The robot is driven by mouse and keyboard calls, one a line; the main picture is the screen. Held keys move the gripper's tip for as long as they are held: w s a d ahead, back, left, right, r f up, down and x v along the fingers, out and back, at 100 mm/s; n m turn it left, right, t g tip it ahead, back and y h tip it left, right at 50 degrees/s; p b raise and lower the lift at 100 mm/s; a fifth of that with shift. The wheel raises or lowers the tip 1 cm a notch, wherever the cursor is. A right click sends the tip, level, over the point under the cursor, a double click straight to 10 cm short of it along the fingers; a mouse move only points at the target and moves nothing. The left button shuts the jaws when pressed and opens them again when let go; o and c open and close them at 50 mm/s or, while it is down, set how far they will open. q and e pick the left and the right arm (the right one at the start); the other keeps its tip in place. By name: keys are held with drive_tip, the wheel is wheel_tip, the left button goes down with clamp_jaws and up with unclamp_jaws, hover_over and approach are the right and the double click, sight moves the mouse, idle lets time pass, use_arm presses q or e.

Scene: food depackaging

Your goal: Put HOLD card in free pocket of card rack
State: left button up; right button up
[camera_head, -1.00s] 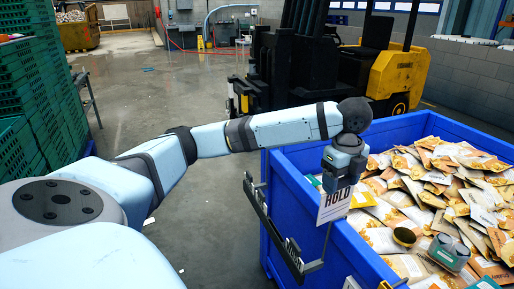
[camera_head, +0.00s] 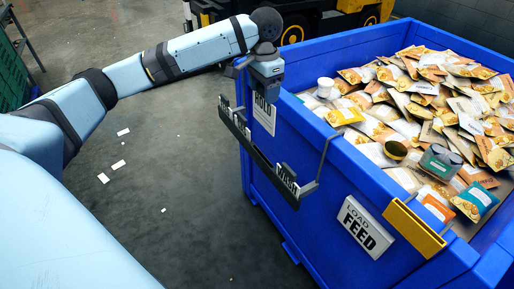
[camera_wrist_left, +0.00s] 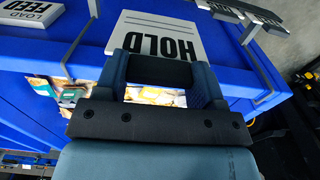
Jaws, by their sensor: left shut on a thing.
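The white HOLD card (camera_head: 264,114) hangs from my left gripper (camera_head: 266,86), which is shut on its upper edge. The card is against or just in front of the blue bin's outer wall, beside the far part of the card rack. The card rack (camera_head: 261,157) is a dark rail hung on the bin's outside, with white lettered cards in it at the far part and near its near end (camera_head: 287,178). In the left wrist view the HOLD card (camera_wrist_left: 150,36) reaches out beyond the fingers (camera_wrist_left: 162,66), and the rack (camera_wrist_left: 262,14) is to its right. I cannot tell whether they touch.
Paper scraps (camera_head: 118,165) lie on the open floor at left.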

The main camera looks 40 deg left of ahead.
sight(264, 108)
use_arm(q)
wheel_tip(264, 108, down, 18)
drive_tip(key=b, duration=0.3)
use_arm(e)
drive_tip(key=shift+w+a+f+t, duration=0.1)
drive_tip(key=shift+a+f+t, duration=0.15)
drive_tip(key=shift+a+t, duration=0.05)
use_arm(q)
drive_tip(key=shift+f, duration=0.2)
use_arm(e)
drive_tip(key=shift+r, duration=0.15)
use_arm(q)
drive_tip(key=o, duration=1.2)
use_arm(e)
drive_tip(key=shift+f, duration=0.2)
drive_tip(key=shift+d+f, duration=0.1)
drive_tip(key=shift+f, duration=0.05)
use_arm(q)
wheel_tip(264, 108, up, 12)
drive_tip(key=shift+f+p, duration=0.25)
drive_tip(key=shift+p, duration=0.9)
drive_tip(key=shift+r, duration=0.4)
use_arm(e)
drive_tip(key=shift+s+d, duration=0.2)
drive_tip(key=shift+r, duration=0.3)
